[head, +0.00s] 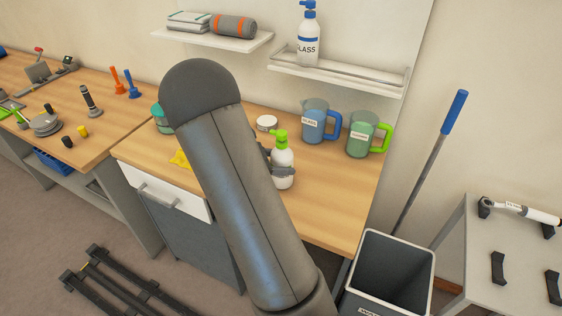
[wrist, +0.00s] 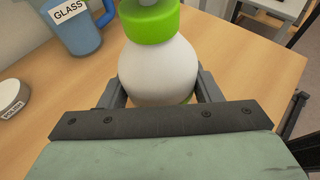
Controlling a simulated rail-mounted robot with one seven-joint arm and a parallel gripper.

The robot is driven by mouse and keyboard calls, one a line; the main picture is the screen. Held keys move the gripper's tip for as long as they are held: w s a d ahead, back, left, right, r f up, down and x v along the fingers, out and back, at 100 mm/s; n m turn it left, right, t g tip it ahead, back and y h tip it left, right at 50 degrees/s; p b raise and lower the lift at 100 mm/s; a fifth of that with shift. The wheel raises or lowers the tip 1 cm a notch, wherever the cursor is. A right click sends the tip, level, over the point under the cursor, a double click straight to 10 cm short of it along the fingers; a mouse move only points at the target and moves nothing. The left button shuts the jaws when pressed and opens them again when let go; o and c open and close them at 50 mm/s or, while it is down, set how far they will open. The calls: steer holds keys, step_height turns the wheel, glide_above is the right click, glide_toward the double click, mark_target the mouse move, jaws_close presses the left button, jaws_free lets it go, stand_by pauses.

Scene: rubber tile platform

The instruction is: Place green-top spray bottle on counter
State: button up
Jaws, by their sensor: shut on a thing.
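The green-top spray bottle (head: 283,162) is white with a bright green head and stands upright at the wooden counter (head: 325,205). In the wrist view the bottle (wrist: 160,68) sits between the two fingers of my gripper (wrist: 162,88), which is shut around its white body. My gripper (head: 275,168) also shows beside the bottle in the head view, partly hidden by my arm. The bottle's base is mostly hidden by the gripper, so I cannot tell whether it touches the counter (wrist: 235,60).
A blue jug (head: 318,122) labelled GLASS and a green jug (head: 362,135) stand behind the bottle. A blue-top bottle (head: 308,40) stands on the shelf above. A grey bin (head: 390,275) is at the right.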

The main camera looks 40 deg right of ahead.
steer(key=shift+f, duration=0.2)
steer(key=o, duration=1.5)
steer(key=shift+c, duration=0.2)
